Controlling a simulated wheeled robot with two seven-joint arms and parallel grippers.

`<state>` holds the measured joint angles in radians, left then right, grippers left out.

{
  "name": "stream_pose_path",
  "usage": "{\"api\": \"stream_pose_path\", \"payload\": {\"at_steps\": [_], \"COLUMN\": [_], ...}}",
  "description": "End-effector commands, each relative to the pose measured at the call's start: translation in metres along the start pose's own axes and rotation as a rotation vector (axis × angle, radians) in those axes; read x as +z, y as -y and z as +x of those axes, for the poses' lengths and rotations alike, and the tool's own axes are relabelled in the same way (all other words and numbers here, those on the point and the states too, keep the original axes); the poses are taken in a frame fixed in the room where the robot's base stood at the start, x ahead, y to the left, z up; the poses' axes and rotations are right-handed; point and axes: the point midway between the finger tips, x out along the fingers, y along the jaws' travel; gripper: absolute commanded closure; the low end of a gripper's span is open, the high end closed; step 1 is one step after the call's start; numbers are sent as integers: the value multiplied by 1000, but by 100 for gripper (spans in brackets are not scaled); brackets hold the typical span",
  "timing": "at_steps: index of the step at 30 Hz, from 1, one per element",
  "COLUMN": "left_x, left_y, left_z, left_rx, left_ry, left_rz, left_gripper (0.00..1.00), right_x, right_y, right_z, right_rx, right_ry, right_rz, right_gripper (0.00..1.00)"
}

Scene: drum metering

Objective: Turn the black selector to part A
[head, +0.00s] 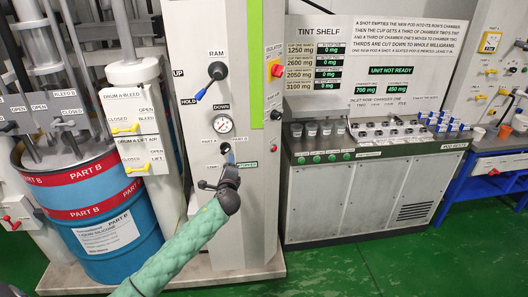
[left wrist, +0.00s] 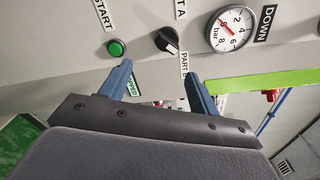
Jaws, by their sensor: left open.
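The black selector (left wrist: 167,40) is a round knob with a white mark on the pale panel, between the PART A and PART B labels. Its white mark appears to lean toward the PART B label (left wrist: 184,65). In the head view the selector (head: 226,147) sits below the pressure gauge. My left gripper (left wrist: 160,76) is open, its two blue fingers apart and nothing between them. Its fingertips are just short of the selector, and I see no contact. In the head view the left gripper (head: 230,161) is in front of the panel, just below the selector. My right gripper is not in view.
A green START button (left wrist: 117,47) and the pressure gauge (left wrist: 230,28) flank the selector closely. The ram lever (head: 210,82) is above the gauge. A blue PART B drum (head: 105,225) stands left. The tint shelf cabinet (head: 345,205) stands right, with clear green floor in front.

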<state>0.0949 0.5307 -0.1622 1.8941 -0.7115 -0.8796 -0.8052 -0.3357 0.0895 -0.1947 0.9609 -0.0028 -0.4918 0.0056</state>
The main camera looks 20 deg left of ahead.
Motion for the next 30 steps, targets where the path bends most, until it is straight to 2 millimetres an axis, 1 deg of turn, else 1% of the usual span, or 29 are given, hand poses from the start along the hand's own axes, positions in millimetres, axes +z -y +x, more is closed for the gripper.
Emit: {"api": "stream_pose_path", "payload": {"at_steps": [1, 3, 6, 9, 13, 17, 24, 30], "left_x": [4, 7, 9, 8, 9, 10, 11, 11], "left_y": [4, 6, 6, 5, 6, 8, 9, 8], "left_z": [-2, -2, -2, -2, 2, 15, 49, 69], "left_rx": [-12, -20, -17, -13, -12, -10, -10, -10], "left_ry": [17, 36, 46, 46, 46, 47, 46, 45], "left_rz": [79, 185, 294, 359, 391, 391, 390, 388], "left_gripper": [38, 38, 38, 38, 38, 38, 38, 38], "right_x": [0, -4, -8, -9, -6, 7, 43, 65], "right_y": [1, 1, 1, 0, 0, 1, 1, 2], "right_z": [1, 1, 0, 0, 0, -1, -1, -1], "right_rx": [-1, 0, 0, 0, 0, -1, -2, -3], "right_ry": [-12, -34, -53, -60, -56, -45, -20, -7], "right_rz": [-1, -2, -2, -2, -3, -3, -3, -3], "right_gripper": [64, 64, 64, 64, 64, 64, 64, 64]}}
